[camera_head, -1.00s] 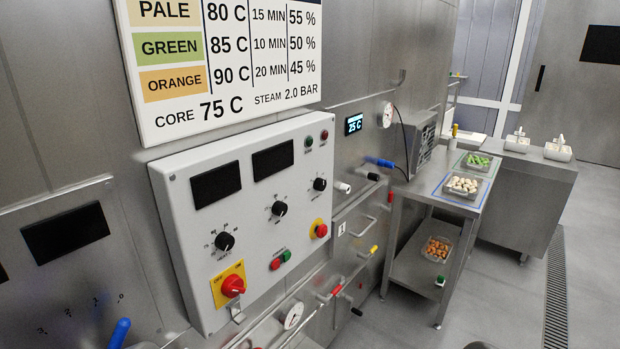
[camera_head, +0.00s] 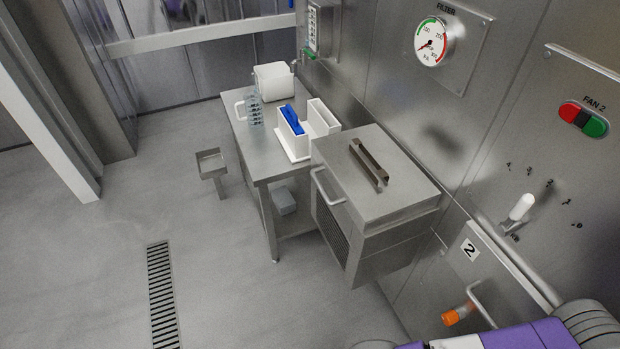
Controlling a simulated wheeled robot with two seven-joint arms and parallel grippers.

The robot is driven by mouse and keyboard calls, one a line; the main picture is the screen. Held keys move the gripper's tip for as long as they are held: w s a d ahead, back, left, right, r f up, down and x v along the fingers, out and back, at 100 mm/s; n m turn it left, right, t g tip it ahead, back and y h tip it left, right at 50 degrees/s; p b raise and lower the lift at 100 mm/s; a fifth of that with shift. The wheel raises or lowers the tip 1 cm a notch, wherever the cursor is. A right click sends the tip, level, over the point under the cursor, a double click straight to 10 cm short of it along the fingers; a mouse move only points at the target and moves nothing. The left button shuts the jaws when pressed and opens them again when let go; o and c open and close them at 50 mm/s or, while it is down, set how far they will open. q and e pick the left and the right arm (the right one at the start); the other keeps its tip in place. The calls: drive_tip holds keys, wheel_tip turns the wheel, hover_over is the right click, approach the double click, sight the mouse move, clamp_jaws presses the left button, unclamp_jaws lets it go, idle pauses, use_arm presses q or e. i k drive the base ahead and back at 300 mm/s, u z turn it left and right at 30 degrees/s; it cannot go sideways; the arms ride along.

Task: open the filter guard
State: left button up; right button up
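A steel filter housing (camera_head: 400,185) stands out from the wall below a round gauge (camera_head: 434,42) labelled FILTER. Its front is a panel with a dark mesh grille (camera_head: 332,232), which looks like the filter guard. A pale bar handle (camera_head: 322,188) sits on the upper part of that front. The panel looks flush with the housing, seen at a steep angle. A dark bronze handle (camera_head: 369,165) lies on the flat top. Neither gripper shows; a purple arm link of mine crosses the bottom right corner.
A steel table (camera_head: 240,138) behind the housing carries a white holder with a blue-handled item (camera_head: 292,120), a clear jug (camera_head: 255,110) and a white box (camera_head: 273,82). A small stand (camera_head: 211,165) and floor drain (camera_head: 161,295) are left. An orange-knobbed handle (camera_head: 456,316) juts out at lower right.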

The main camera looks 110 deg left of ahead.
sight(408, 192)
drive_tip(key=u, duration=3.55)
drive_tip(key=k, duration=0.5)
drive_tip(key=u, duration=1)
drive_tip(key=i, duration=0.75)
drive_tip(key=z, duration=0.2)
